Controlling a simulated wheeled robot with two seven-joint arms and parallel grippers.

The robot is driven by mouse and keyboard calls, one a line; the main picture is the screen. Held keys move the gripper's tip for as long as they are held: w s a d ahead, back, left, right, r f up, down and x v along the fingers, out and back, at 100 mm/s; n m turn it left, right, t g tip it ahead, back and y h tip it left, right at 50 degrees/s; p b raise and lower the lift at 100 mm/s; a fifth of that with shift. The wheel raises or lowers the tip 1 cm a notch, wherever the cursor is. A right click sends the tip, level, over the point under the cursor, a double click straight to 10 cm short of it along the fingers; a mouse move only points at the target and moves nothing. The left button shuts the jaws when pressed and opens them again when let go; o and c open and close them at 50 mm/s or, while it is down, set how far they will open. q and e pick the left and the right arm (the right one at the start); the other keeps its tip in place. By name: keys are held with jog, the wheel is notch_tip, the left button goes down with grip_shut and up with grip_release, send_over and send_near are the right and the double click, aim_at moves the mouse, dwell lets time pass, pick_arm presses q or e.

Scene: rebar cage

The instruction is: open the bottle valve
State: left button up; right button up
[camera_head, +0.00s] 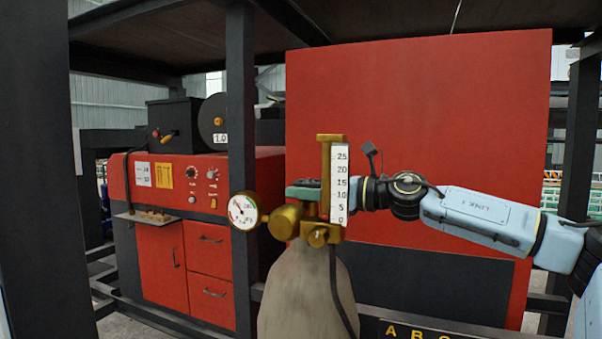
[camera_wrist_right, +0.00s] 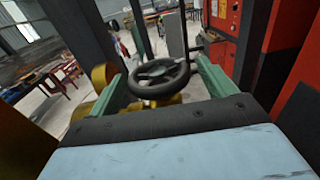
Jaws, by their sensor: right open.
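The gas bottle (camera_head: 305,295) stands upright in front of me, its grey body cut off at the lower edge. A brass valve and regulator (camera_head: 285,222) sit on top, with a round gauge (camera_head: 243,210) at left and a white flow scale (camera_head: 340,185) at right. The dark round valve handwheel (camera_wrist_right: 160,78) shows in the right wrist view. My right gripper (camera_wrist_right: 162,72) is open, its green fingers on either side of the wheel; contact cannot be told. In the head view this gripper (camera_head: 303,191) is partly hidden behind the scale. My left gripper is out of view.
A red welding machine (camera_head: 190,240) with drawers and knobs stands at left behind a dark post (camera_head: 241,130). A large red panel (camera_head: 430,110) rises behind the bottle. A dark hose (camera_head: 340,300) hangs from the regulator.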

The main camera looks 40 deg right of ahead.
jog(key=shift+p+x, duration=0.6)
jog(key=shift+x, duration=0.5)
